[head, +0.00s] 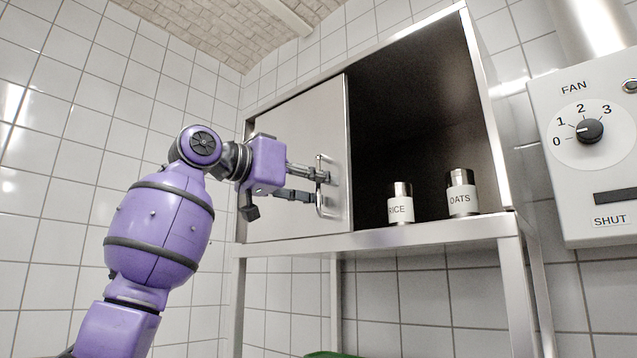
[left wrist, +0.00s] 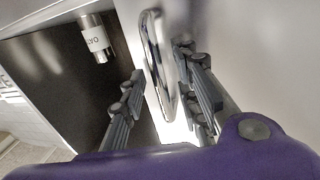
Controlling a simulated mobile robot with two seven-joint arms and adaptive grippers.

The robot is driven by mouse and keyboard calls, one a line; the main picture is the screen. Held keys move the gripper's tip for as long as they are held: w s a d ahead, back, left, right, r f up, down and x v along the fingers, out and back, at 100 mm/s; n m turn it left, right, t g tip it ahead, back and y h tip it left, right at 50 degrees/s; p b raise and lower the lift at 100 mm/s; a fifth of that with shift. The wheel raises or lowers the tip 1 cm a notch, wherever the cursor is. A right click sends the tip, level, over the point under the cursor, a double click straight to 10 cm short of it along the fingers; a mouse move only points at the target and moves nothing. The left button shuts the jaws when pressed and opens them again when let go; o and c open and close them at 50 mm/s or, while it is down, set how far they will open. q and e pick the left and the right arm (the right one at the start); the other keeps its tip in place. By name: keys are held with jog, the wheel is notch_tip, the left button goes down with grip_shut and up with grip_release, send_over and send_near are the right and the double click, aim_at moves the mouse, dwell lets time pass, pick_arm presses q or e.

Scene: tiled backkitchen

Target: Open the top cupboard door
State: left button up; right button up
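The cupboard door (head: 290,140) is a flat metal panel covering the left part of the steel cupboard (head: 492,115); the right part of the front is open. A vertical bar handle (head: 320,209) stands near the panel's right edge, and it also shows in the left wrist view (left wrist: 152,38). My left gripper (head: 319,186) is at the handle with its fingers apart. In the left wrist view one finger is on each side of the handle, with visible gaps, so it is not clamped. My right gripper is in neither view.
Inside the open part stand a RICE canister (head: 400,207) and an OATS canister (head: 462,195); one canister shows in the left wrist view (left wrist: 95,36). A fan control box (head: 590,190) is on the right. White tiled walls surround the cupboard.

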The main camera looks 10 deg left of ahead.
pick_arm(q)
jog(key=v, duration=1.2)
jog(key=shift+w, duration=0.1)
